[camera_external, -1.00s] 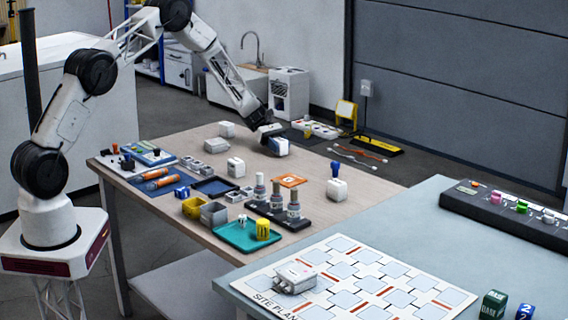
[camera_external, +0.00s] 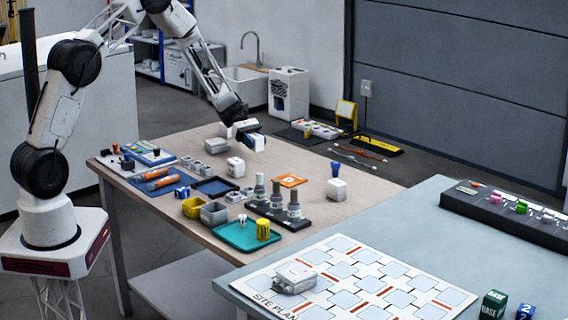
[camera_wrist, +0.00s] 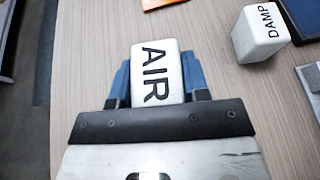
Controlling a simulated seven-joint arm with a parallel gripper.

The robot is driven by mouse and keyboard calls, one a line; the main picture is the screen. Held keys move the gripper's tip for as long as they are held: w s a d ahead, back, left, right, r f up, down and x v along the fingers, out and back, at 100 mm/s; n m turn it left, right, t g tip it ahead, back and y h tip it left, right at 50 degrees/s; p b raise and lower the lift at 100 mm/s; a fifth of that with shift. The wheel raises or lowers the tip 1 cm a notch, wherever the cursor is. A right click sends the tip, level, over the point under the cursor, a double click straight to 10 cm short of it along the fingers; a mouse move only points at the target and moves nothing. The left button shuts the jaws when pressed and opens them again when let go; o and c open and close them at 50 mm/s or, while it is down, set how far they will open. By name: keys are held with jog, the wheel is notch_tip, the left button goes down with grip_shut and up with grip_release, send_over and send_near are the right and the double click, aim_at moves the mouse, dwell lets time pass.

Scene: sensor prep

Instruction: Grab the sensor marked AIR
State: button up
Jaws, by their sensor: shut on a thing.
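The sensor marked AIR (camera_wrist: 156,72) is a white block with black letters. It sits between the blue fingers of my gripper (camera_wrist: 158,80) in the wrist view. In the external view my gripper (camera_external: 249,134) is shut on this white block (camera_external: 260,143), which appears to be held above the far part of the wooden table. The block's lower part is hidden by the jaws. A white block marked DAMP (camera_wrist: 260,33) stands apart on the table to the upper right in the wrist view.
The wooden table (camera_external: 300,158) also holds white-grey blocks (camera_external: 236,167) (camera_external: 337,190), a teal tray (camera_external: 232,236), a black rack of bottles (camera_external: 300,222) and an orange tile (camera_external: 291,180). A blue-grey table with a site plan sheet (camera_external: 400,283) stands at the front right.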

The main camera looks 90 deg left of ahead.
jog(key=shift+s+d+r, duration=0.15)
jog(key=shift+s+d, duration=0.65)
jog(key=shift+s, duration=0.2)
jog(key=shift+s+d+r, duration=0.1)
jog(key=shift+s+d, duration=0.7)
jog(key=shift+s, duration=0.15)
